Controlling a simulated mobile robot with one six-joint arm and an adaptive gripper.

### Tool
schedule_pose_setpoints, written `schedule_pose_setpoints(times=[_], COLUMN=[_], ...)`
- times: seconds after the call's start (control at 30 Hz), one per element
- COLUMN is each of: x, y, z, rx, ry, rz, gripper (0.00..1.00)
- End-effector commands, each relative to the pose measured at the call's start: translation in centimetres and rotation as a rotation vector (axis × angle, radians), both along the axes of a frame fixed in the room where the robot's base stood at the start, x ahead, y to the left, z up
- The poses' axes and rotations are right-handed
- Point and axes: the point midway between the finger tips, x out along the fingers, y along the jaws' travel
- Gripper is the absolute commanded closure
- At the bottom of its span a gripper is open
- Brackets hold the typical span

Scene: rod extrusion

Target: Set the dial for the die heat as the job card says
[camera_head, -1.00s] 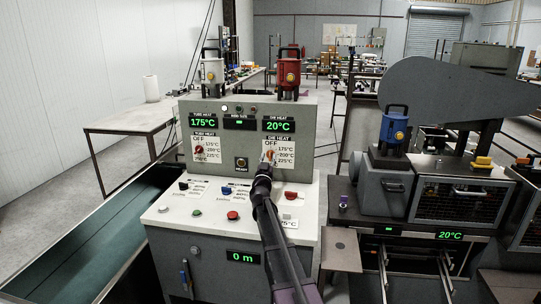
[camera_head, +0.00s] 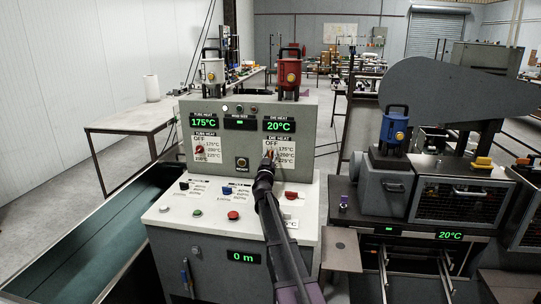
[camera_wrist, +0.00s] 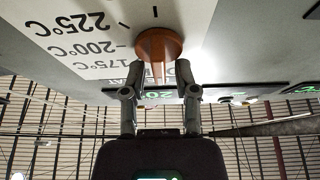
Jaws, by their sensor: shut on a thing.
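The orange die heat dial (camera_wrist: 158,45) is on the upright control panel; it also shows small in the head view (camera_head: 270,154). My gripper (camera_wrist: 158,70) is shut on the dial, one finger on each side of its raised bar. In the wrist view the scale is upside down, with 175, 200 and 225 °C to the left of the dial. The bar points down there, towards the partly hidden OFF side. The die heat display (camera_head: 279,125) reads 20°C. A white card (camera_head: 291,224) on the console is partly behind my arm; its figure ends in °C.
The tube heat dial (camera_head: 199,150) is at the left, under a display (camera_head: 203,122) reading 175°C. Several switches and buttons sit on the sloped console (camera_head: 260,212) below. A grey machine (camera_head: 373,188) stands close on the right.

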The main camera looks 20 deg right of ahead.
Motion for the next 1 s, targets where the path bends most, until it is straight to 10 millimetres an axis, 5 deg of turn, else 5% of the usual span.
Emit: schedule_pose_setpoints(times=[0.47, 1.0], x=[-0.03, -0.25], y=[-0.19, -0.66], z=[0.04, -0.14], rx=[0.11, 0.471], ry=[-0.073, -0.313], rz=[0.0, 0.002], gripper=[1.0, 1.0])
